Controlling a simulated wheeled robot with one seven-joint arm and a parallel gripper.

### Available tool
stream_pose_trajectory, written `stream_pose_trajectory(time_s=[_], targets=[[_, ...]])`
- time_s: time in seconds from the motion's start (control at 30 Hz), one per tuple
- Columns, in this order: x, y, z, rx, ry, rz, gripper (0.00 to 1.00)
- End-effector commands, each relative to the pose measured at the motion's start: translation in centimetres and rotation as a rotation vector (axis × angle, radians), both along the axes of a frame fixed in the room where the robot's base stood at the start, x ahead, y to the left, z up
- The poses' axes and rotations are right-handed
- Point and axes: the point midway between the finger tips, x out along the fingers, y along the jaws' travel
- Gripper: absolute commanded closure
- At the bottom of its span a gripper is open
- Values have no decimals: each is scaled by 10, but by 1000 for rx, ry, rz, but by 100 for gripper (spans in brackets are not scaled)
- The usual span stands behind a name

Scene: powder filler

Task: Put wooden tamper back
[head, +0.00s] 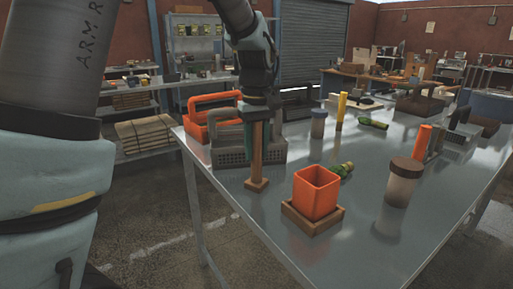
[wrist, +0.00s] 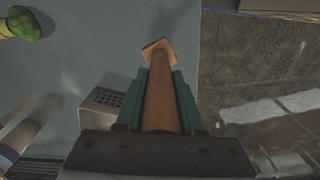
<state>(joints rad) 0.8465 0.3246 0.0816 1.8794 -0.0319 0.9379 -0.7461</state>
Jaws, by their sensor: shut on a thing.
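The wooden tamper (head: 257,165) is a brown upright shaft with a small square foot. My gripper (head: 258,142) points down and is shut around its upper shaft, with green fingers on both sides. In the wrist view, the tamper (wrist: 159,98) runs away from between the fingers of my gripper (wrist: 158,78), its square foot at the far end. The foot is low over the table near its left edge; I cannot tell whether it touches the top.
An orange square cup (head: 316,192) in a wooden tray (head: 326,222) stands right of the tamper. A grey perforated basket (head: 228,152) and an orange-handled carrier (head: 194,128) are behind.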

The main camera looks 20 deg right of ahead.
Motion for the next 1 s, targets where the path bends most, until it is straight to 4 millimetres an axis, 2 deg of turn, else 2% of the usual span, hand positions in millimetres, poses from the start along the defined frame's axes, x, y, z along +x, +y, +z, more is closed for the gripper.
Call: stream_pose_trajectory(time_s=[0.2, 0.23, 0.5, 0.83, 1.0], targets=[[0, 0, -3, 0, 0, 0, 100], [0, 0, -3, 0, 0, 0, 62], [0, 0, -3, 0, 0, 0, 33], [0, 0, 3, -1, -1, 0, 33], [1, -1, 29, -3, -4, 0, 33]])
